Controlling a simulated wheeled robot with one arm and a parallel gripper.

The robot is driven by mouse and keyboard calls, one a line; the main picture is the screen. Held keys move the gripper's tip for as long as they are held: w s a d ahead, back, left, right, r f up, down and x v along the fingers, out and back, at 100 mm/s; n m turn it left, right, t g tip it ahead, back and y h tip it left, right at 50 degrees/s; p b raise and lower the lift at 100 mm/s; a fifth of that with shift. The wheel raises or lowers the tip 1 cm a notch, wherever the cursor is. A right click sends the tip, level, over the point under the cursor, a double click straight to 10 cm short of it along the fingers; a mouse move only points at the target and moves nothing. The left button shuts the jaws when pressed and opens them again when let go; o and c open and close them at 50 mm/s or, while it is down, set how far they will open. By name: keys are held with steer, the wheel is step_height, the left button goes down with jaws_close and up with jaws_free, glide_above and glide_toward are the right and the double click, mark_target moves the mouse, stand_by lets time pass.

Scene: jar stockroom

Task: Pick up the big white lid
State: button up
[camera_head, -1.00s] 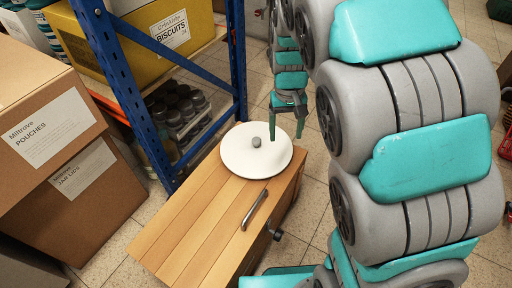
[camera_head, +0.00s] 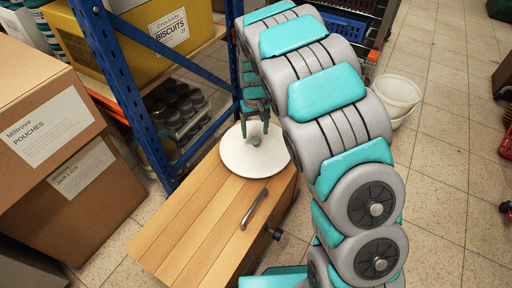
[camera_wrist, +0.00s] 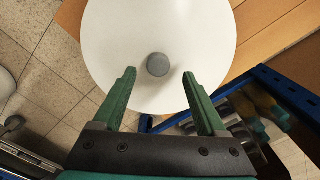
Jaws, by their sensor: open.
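The big white lid (camera_head: 240,158) lies flat on the far end of the wooden cabinet top (camera_head: 205,215). It is round, with a small grey knob (camera_head: 256,141) at its middle. My gripper (camera_head: 257,128) points down over the lid, its fingers at the knob's far side. In the wrist view the lid (camera_wrist: 115,35) fills the upper middle, and its knob (camera_wrist: 158,65) sits between and just beyond the two green fingertips of my gripper (camera_wrist: 159,75). The fingers are open and hold nothing. I cannot tell the exact height of the fingertips above the lid.
A metal handle (camera_head: 254,208) lies on the cabinet top. A blue shelf post (camera_head: 120,85) stands close left of the lid. Cardboard boxes (camera_head: 95,190) are stacked at left. White buckets (camera_head: 396,92) stand on the floor behind my arm.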

mark_target(256, 139)
step_height(256, 139, down, 5)
steer(key=shift+s+d+r, duration=0.1)
steer(key=shift+d, duration=0.05)
jaws_close()
stand_by(0.6)
